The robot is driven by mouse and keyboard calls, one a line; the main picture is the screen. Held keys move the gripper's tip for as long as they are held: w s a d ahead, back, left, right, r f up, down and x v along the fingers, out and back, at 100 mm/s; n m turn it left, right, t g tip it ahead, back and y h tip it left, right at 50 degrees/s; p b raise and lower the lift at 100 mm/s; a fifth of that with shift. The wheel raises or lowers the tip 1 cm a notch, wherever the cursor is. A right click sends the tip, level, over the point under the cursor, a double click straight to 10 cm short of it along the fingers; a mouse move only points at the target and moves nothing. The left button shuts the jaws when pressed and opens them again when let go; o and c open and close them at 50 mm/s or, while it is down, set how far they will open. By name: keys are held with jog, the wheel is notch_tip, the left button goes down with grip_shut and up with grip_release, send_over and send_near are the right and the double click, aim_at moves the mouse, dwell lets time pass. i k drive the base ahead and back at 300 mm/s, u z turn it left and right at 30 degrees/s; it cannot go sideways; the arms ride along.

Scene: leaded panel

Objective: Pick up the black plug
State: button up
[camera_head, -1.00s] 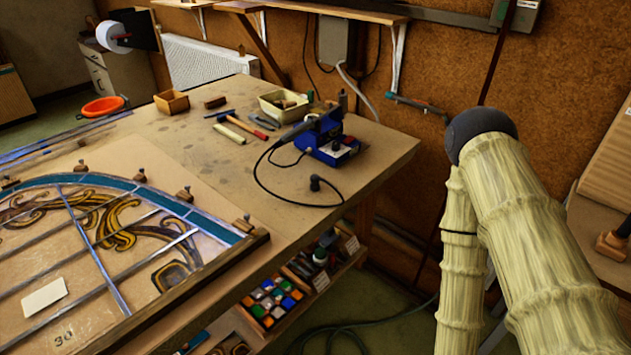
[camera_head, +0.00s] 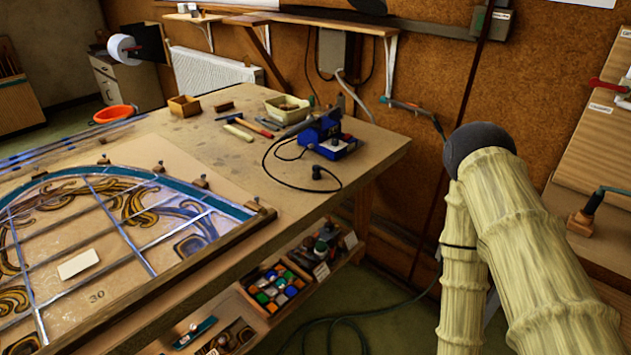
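The black plug (camera_head: 316,172) stands upright on the wooden workbench (camera_head: 222,162), near its right front edge. A black cord (camera_head: 284,182) curves around beside it and runs to the blue soldering station (camera_head: 330,136) just behind. My arm, in a pale ribbed cover, fills the right side of the view, with a dark rounded joint on top. It is to the right of the bench, apart from the plug. My gripper is not in view.
A leaded panel (camera_head: 152,239) covers the bench's left part. Hammer (camera_head: 238,133), cream tray (camera_head: 287,107) and wooden box (camera_head: 184,106) lie behind the plug. A shelf with glass pieces (camera_head: 272,289) is below. Bare benchtop lies left of the cord.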

aim_at(317, 168)
jog(key=z, duration=1.3)
jog(key=i, duration=1.05)
jog(key=u, duration=2.3)
